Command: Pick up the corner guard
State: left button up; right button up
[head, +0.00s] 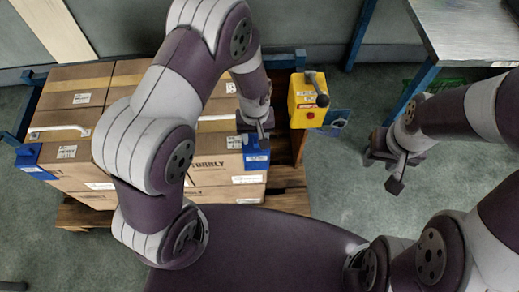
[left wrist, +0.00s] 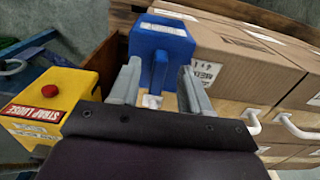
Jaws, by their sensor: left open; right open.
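A blue corner guard (head: 257,160) sits on the right front corner of the cardboard box stack. It also shows in the left wrist view (left wrist: 165,40), with its upright blue fin between my finger pads. My left gripper (head: 259,132) is open at this guard, one finger on each side of the fin. I cannot tell whether the fingers touch it. A second blue corner guard (head: 28,156) sits on the left front corner of the stack. My right gripper (head: 393,172) is open and empty above the floor, right of the stack.
A yellow box with a red button (head: 305,105) stands right beside the left gripper. A metal table (head: 470,35) is at the top right. The floor between is mostly clear.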

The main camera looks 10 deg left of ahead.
pick_arm(q)
jog(key=shift+w+f, duration=0.1)
jog(key=shift+f, duration=0.4)
jog(key=shift+r, duration=0.1)
grip_shut()
